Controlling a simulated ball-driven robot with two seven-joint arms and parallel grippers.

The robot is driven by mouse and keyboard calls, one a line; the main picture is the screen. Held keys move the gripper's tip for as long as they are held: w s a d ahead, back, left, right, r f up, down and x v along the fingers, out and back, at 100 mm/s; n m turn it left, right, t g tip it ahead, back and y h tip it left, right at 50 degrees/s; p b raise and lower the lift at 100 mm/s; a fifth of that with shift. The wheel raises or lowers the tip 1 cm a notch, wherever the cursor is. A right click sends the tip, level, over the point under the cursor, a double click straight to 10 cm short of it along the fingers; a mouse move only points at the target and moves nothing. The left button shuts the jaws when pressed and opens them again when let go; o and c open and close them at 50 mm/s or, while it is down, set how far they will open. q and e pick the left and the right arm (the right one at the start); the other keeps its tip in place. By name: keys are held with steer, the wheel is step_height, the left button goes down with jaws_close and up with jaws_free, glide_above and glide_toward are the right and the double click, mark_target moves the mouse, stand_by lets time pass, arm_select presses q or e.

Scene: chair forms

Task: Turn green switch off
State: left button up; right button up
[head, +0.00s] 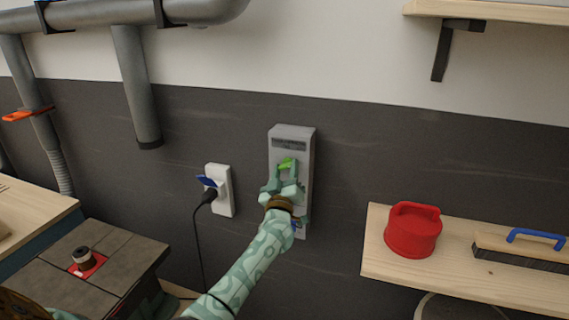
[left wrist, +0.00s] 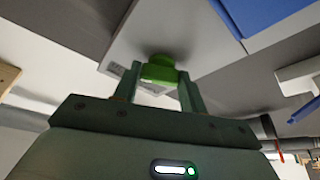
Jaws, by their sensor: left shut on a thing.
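A green switch (head: 286,164) sits on a grey wall box (head: 293,135) straight ahead in the head view. My left gripper (head: 285,172) reaches up to the box from below and is shut on the switch. In the left wrist view the green switch (left wrist: 160,70) lies between the two fingers of my left gripper (left wrist: 158,85). The fingers and hand hide part of the switch and the lower part of the box. My right gripper is not in view.
A white outlet (head: 223,190) with a black plug and cable is left of the box. A wooden shelf (head: 375,245) at right holds a red container (head: 413,232) and a blue-handled brush (head: 535,250). Grey pipes (head: 135,85) run at upper left.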

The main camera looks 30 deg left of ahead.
arm_select(q)
steer(key=n+g+p, duration=0.1)
steer(key=n+p, duration=0.1)
steer(key=n, duration=0.1)
steer(key=n+g+y+p, duration=0.1)
steer(key=n+p, duration=0.2)
steer(key=n+g+y+p, duration=0.1)
steer(key=n+g+p, duration=0.1)
steer(key=n, duration=0.2)
steer(key=shift+d+r, duration=0.2)
steer(key=shift+r, duration=0.15)
steer(key=n+g+p, duration=0.1)
steer(key=n+p, duration=0.2)
steer(key=shift+n, duration=0.3)
steer(key=shift+f+n+p, duration=0.1)
steer(key=shift+n+p, duration=0.3)
steer(key=shift+p, duration=0.1)
steer(key=shift+g+h, duration=0.3)
steer(key=o, duration=1)
